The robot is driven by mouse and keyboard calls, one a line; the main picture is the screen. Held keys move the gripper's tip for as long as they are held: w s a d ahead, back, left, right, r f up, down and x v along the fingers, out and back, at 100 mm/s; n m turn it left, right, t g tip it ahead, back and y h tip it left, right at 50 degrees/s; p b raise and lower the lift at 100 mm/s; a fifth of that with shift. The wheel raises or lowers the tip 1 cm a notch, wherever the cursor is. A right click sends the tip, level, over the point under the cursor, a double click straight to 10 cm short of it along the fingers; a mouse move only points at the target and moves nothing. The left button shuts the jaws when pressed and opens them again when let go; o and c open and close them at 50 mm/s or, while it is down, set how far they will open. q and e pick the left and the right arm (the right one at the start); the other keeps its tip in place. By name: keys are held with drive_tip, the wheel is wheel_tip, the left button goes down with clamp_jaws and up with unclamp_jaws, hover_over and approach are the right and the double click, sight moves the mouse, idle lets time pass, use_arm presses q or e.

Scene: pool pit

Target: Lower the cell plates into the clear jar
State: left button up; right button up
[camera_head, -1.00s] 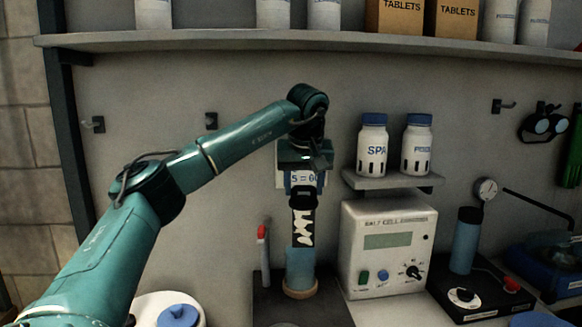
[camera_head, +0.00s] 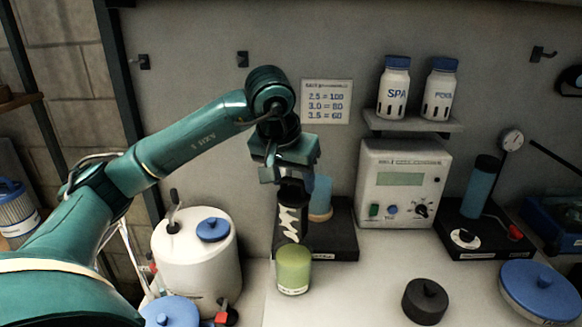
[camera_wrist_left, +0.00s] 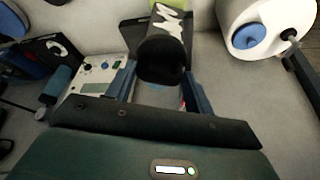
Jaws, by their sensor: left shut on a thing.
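The cell plates (camera_head: 292,222) are a dark upright piece with white ragged patches. My left gripper (camera_head: 290,180) is shut on its upper end. A jar with green contents (camera_head: 294,272) stands on the bench directly below in the head view. The lower end of the plates meets the jar's top edge in the picture; I cannot tell whether it is inside, touching or just above. In the left wrist view the dark end of the cell plates (camera_wrist_left: 163,62) sits between my fingers, and a sliver of the green jar (camera_wrist_left: 178,4) shows beyond. My right gripper is out of view.
A blue cylinder (camera_head: 320,197) stands on a black base (camera_head: 345,240) just behind. A white drum (camera_head: 196,262) is close on the left. A grey meter box (camera_head: 400,185) is to the right. A dark knobbed disc (camera_head: 425,301) lies right of the jar, with clear bench between.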

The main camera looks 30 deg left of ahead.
sight(292, 195)
use_arm(q)
drive_tip(key=shift+f+b, duration=0.6)
drive_tip(key=shift+f, duration=0.3)
wheel_tip(292, 195, down, 2)
drive_tip(key=shift+f+b, duration=0.1)
drive_tip(key=shift+b, duration=0.65)
wheel_tip(292, 195, down, 4)
drive_tip(key=b, duration=0.3)
drive_tip(key=shift+f+b, duration=0.45)
drive_tip(key=shift+f, duration=0.15)
wheel_tip(292, 195, down, 4)
drive_tip(key=b, duration=0.3)
drive_tip(key=shift+f+b, duration=0.45)
drive_tip(key=shift+b, duration=0.05)
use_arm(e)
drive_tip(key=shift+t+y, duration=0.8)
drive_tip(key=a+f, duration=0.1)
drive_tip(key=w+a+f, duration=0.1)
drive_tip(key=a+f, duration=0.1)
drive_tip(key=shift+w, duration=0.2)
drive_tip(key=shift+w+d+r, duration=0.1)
